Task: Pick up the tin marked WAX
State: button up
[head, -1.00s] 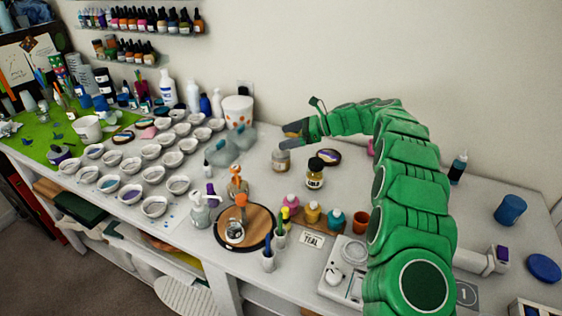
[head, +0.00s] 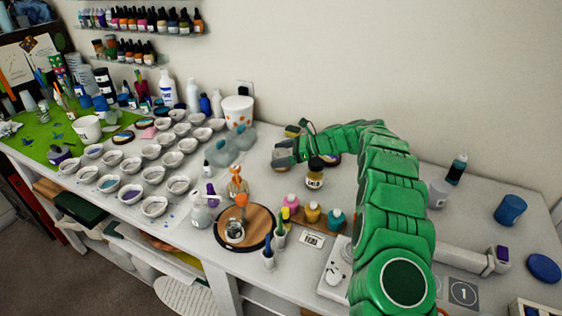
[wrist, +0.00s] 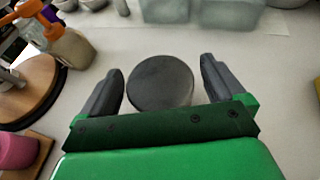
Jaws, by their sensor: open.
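A round tin with a dark grey lid (wrist: 161,84) stands upright on the table, seen from above in the wrist view. I cannot read a label on it from here, and its side is hidden. My gripper (wrist: 162,70) is open, with one dark finger on each side of the lid and a gap on both sides. In the head view my gripper (head: 285,154) is low over the table, left of a black-capped jar (head: 315,180), and mostly covers the tin.
A round wooden board (head: 260,222) with small bottles stands front left of the gripper. Pink, yellow and teal bottles (head: 313,212) stand in front. Blue-grey translucent blocks (head: 238,137) and a spotted white cup (head: 237,112) are behind left. White bowls (head: 173,159) fill the left.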

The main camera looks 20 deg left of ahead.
jog(key=c, duration=1.2)
